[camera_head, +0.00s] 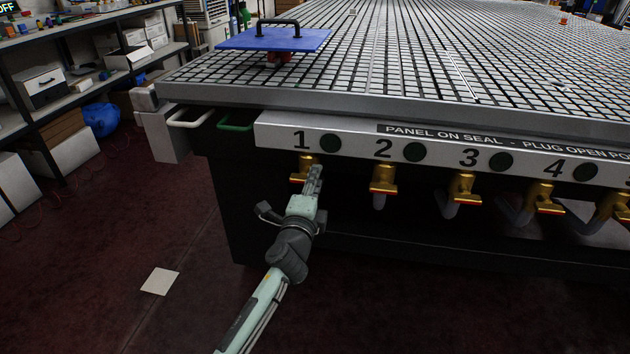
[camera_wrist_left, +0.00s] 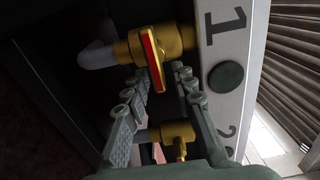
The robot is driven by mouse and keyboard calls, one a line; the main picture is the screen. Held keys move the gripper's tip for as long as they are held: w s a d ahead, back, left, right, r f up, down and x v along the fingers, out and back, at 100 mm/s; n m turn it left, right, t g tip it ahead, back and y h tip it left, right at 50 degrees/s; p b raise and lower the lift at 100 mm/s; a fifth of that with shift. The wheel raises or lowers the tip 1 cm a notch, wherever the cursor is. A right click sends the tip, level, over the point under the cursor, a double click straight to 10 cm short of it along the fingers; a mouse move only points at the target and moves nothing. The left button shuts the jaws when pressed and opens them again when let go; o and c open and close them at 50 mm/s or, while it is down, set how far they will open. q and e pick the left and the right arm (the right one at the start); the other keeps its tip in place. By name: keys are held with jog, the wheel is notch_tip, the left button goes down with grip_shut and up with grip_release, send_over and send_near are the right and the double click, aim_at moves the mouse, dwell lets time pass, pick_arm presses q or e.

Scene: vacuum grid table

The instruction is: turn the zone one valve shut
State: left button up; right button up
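The zone one valve (camera_head: 303,166) is brass and hangs under the number 1 on the table's front panel. In the left wrist view its handle (camera_wrist_left: 151,58), with a red stripe, runs roughly along the panel. My left gripper (camera_head: 316,170) is just in front of this valve and partly covers it in the head view. In the left wrist view the left gripper (camera_wrist_left: 161,75) is open, with a gap between its fingers. The handle's lower end appears between the fingertips; I cannot tell whether they touch it. My right gripper is not in view.
Valve two (camera_head: 383,178) and valve three (camera_head: 462,186) hang to the right, with more beyond. The numbered panel (camera_head: 440,143) runs just above the valves. A blue plate with a handle (camera_head: 272,39) sits on the grid table (camera_head: 400,98). Open floor lies at lower left.

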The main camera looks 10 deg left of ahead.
pick_arm(q)
jog(key=shift+s, duration=0.2)
jog(key=s, duration=1.1)
jog(key=shift+s, duration=0.35)
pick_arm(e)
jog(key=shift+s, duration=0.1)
pick_arm(q)
jog(key=s+a+f+n+g+y+p, duration=0.25)
jog(key=s+a+f+n+g, duration=0.7)
jog(key=f, duration=0.65)
jog(key=s+a+f+n+g, duration=0.2)
jog(key=s+f+n, duration=0.1)
jog(key=s, duration=0.5)
jog(key=s+a+f+n+g+h, duration=0.1)
jog(key=s+a+f+n+g, duration=0.1)
jog(key=s, duration=0.6)
notch_tip(320, 180, down, 3)
jog(key=shift+a+r+n+g+p, duration=0.1)
jog(key=shift+a+n+g+p, duration=0.25)
jog(key=shift+n+g, duration=0.55)
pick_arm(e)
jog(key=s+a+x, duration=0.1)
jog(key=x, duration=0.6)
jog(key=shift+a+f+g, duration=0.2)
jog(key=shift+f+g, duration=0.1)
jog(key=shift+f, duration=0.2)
